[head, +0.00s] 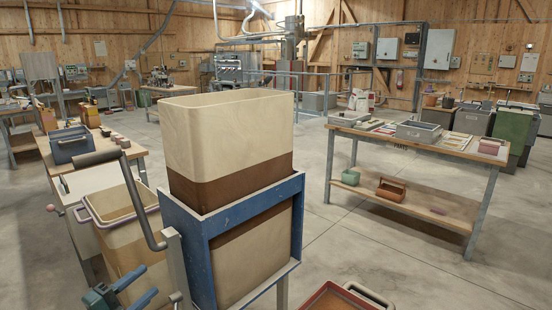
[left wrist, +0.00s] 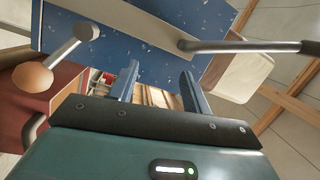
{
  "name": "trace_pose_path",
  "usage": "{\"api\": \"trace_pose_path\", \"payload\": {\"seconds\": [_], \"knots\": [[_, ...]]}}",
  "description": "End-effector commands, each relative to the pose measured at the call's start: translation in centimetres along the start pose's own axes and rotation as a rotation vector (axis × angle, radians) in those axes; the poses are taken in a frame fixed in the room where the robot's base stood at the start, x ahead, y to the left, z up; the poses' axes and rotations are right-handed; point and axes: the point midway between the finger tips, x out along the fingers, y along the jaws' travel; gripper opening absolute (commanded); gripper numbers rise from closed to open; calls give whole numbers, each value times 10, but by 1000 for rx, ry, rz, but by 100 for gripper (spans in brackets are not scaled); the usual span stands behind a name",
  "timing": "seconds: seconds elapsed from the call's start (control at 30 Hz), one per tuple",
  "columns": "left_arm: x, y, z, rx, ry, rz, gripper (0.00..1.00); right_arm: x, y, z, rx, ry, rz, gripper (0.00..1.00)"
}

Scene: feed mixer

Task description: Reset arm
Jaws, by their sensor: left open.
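The feed mixer is a blue frame (head: 245,205) around a tall cream bin (head: 230,135) with a brown band. A grey crank arm (head: 140,200) with a dark cylindrical handle (head: 95,158) stands raised at its left side. My left gripper (head: 140,287) is low at the left of the frame, below the crank, with open, empty jaws. In the left wrist view, its two blue fingers (left wrist: 160,85) are apart in front of the blue panel (left wrist: 110,40). A grey lever with an orange-brown ball knob (left wrist: 33,77) is left of the fingers. My right gripper is out of view.
An open cream bin with a purple rim (head: 130,240) stands close left of the frame. A red-rimmed container (head: 340,300) is at the bottom right. A workbench (head: 420,143) with boxes stands at the right. Concrete floor (head: 350,235) between is clear.

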Motion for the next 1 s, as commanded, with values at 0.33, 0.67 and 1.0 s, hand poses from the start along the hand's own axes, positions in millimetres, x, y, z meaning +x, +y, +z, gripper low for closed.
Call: {"api": "trace_pose_path", "payload": {"seconds": [0.33,0.67,1.0], "knots": [[-72,144,-134,-878,-399,174,49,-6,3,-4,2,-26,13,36],[-130,187,-222,-1357,-685,300,49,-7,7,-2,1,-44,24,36],[-135,190,-228,-1385,-705,312,49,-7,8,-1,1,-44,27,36]]}}
